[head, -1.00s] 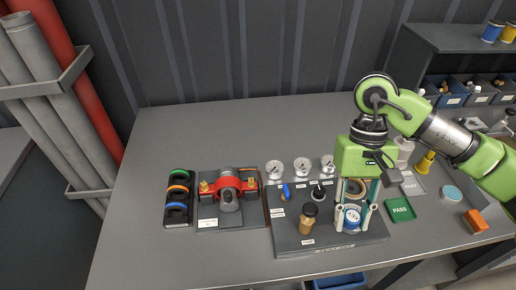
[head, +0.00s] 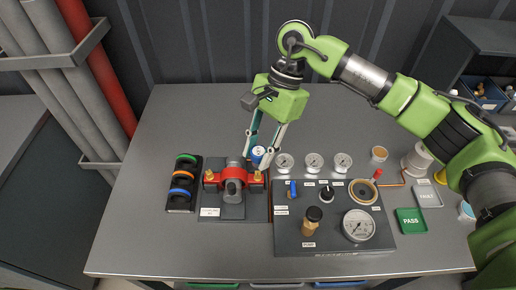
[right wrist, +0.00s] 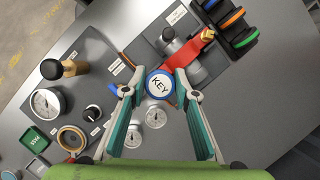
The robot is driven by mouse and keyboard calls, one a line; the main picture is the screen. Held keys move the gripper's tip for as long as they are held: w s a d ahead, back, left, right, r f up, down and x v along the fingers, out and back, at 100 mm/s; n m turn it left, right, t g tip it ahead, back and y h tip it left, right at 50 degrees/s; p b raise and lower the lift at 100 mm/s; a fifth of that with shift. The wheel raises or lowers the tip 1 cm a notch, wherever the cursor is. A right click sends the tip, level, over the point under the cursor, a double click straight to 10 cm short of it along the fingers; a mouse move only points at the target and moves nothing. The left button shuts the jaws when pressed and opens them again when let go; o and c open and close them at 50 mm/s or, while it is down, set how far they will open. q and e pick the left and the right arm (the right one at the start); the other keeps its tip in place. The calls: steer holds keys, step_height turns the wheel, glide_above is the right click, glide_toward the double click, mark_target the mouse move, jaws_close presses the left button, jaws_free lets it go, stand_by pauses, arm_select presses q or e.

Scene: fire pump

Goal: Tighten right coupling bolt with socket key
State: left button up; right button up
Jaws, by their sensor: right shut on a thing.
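My right gripper (head: 260,156) is shut on the socket key (head: 258,153), whose white cap has a blue rim and reads KEY in the right wrist view (right wrist: 160,86). The red coupling (head: 233,173) sits on a dark plate, with a brass bolt at each end. The key is close to the right coupling bolt (head: 256,178), showing just above it in the head picture; the gap between them is unclear. In the wrist view the key hides that bolt, while the left bolt (right wrist: 207,35) shows. My left gripper is not in view.
A dark panel (head: 290,246) right of the coupling carries a gauge (head: 358,226), a blue lever, a black knob and a brass plunger. Three small gauges (head: 313,161) stand behind it. A rack of coloured rings (head: 181,185) is at left. The back left table is clear.

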mark_target(258, 173)
steer(key=shift+a+f, duration=0.1)
steer(key=shift+f, duration=0.3)
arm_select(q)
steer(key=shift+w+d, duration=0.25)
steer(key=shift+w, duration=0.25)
arm_select(e)
steer(key=shift+f, duration=1.1)
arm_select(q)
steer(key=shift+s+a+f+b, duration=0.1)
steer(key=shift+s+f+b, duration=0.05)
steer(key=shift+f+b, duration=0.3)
